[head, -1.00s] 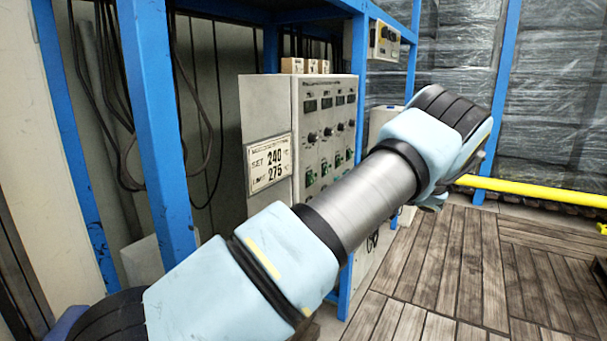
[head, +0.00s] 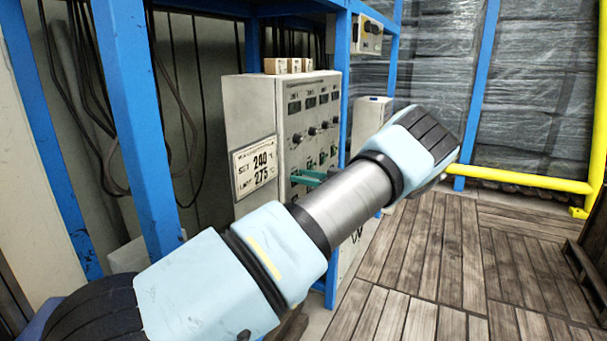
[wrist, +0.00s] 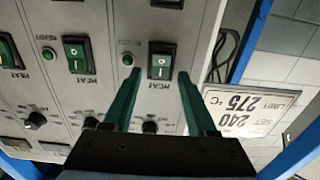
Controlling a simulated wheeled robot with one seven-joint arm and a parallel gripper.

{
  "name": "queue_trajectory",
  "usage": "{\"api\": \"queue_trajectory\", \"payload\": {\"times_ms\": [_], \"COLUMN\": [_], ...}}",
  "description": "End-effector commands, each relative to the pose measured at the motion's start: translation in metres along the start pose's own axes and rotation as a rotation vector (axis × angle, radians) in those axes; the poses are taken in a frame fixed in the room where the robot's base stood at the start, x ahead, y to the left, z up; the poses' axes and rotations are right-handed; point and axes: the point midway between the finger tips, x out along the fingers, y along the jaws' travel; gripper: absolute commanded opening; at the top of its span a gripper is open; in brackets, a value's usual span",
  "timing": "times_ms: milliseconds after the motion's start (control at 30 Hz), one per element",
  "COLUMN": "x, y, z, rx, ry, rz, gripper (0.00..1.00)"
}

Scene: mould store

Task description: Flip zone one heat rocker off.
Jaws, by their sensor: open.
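The grey heater control cabinet (head: 262,110) has columns of displays, knobs and green rockers. The heat rocker nearest the set/limit sign, taken as zone one, shows in the wrist view as a green rocker in a black frame (wrist: 162,60). That view is upside down. My gripper (wrist: 160,76) is open, its two teal fingers reaching toward the panel on either side of this rocker. I cannot tell whether they touch the panel. In the head view the fingers (head: 309,177) show at the panel's lower left and hide this rocker.
Other heat rockers (wrist: 77,54) sit beside it, with a small green ready light (wrist: 127,59) near. The sign (head: 255,167) is on the cabinet's side. Blue rack posts (head: 140,120) stand close to my arm. Open plank floor (head: 430,250) lies to the right.

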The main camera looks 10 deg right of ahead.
Motion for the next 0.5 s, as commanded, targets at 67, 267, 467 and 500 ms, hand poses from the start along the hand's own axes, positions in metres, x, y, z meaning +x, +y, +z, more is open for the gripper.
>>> {"api": "queue_trajectory", "payload": {"times_ms": [67,267,467,500], "x": [0.0010,0.0008,0.0006,0.0005], "y": [-0.0001,-0.0001,0.0000,0.0000], "z": [0.0004,0.0006,0.0005,0.0005], "rx": [0.000,0.000,0.000,0.000], "ry": [0.000,0.000,0.000,0.000], "rz": [0.000,0.000,0.000,0.000], "gripper": [0.57,0.55,0.33,0.28]}}
